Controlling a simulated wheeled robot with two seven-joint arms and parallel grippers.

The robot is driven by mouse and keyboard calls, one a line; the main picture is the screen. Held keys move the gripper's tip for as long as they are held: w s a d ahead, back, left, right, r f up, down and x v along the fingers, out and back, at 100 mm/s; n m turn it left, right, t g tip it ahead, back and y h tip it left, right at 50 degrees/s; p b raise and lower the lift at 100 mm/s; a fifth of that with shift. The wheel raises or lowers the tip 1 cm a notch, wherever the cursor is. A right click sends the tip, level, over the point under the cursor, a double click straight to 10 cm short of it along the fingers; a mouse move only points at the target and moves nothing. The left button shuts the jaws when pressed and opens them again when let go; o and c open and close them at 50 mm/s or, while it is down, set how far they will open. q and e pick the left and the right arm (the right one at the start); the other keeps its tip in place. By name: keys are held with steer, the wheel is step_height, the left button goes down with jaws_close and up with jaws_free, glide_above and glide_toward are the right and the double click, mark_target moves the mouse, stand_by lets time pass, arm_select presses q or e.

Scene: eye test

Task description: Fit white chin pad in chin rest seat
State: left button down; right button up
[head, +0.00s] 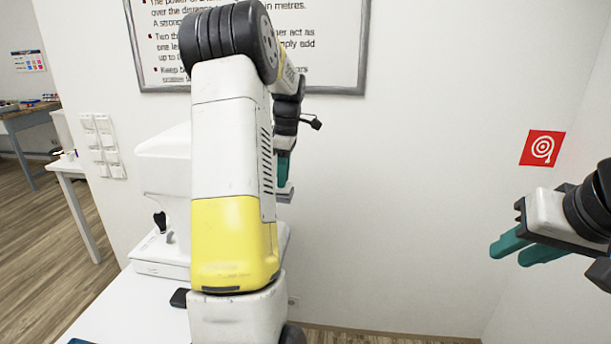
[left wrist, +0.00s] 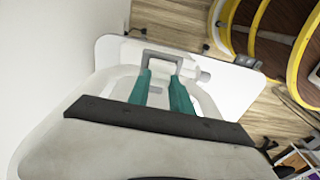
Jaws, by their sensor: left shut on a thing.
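My left gripper (head: 284,172) is partly hidden behind my left arm in the head view, with teal fingers pointing down beside the white eye-test machine (head: 165,165). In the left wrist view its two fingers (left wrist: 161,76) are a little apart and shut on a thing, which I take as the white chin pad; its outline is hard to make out. A grey bracket-like piece (left wrist: 163,52) shows at the fingertips. A small pale piece (head: 285,194) shows below them in the head view. I cannot clearly tell the chin rest seat. My right gripper (head: 507,255) is open and empty at the right.
The machine stands on a white table (head: 125,315), against a white wall. A small black object (head: 180,298) lies on the table. Yellow-edged curved furniture (left wrist: 265,35) shows in the left wrist view. The space before the wall between my grippers looks clear.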

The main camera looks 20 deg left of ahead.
arm_select(q)
steer(key=shift+f, duration=0.55)
steer(key=c, duration=1.1)
jaws_free()
steer(key=shift+r, duration=0.1)
